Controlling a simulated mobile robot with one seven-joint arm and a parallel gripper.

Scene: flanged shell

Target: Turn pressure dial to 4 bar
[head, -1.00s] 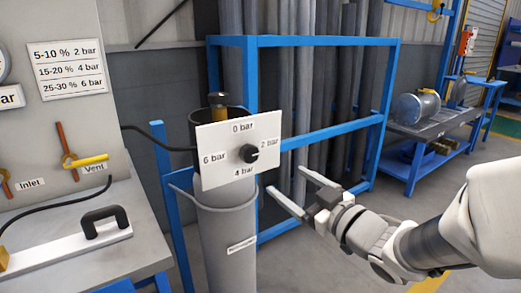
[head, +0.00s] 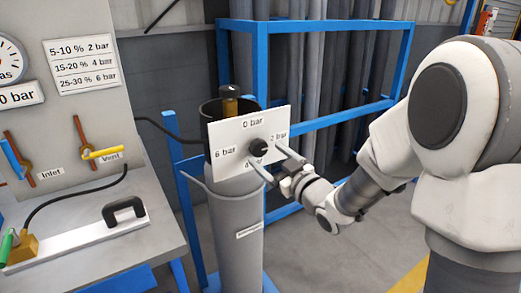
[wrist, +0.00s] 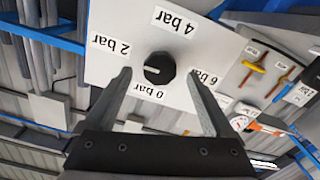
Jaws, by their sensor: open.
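The pressure dial is a black round knob (head: 258,146) on a white square plate (head: 228,168), which is labelled 0, 2, 4 and 6 bar. In the wrist view the knob (wrist: 158,68) carries a white mark on the side of the 2 bar label. My gripper (head: 264,152) is open at the plate, its fingertips by the knob. In the wrist view my gripper (wrist: 159,74) has one finger on each side of the knob, with visible gaps. Whether the tips touch the plate cannot be told. The gripper's finger partly covers the 4 bar label in the head view.
The plate is mounted at a grey upright cylinder (head: 236,215) with a brass fitting (head: 230,98). A blue frame (head: 335,115) stands behind. At left is a panel with a yellow vent lever (head: 103,153), above a grey bench (head: 160,215).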

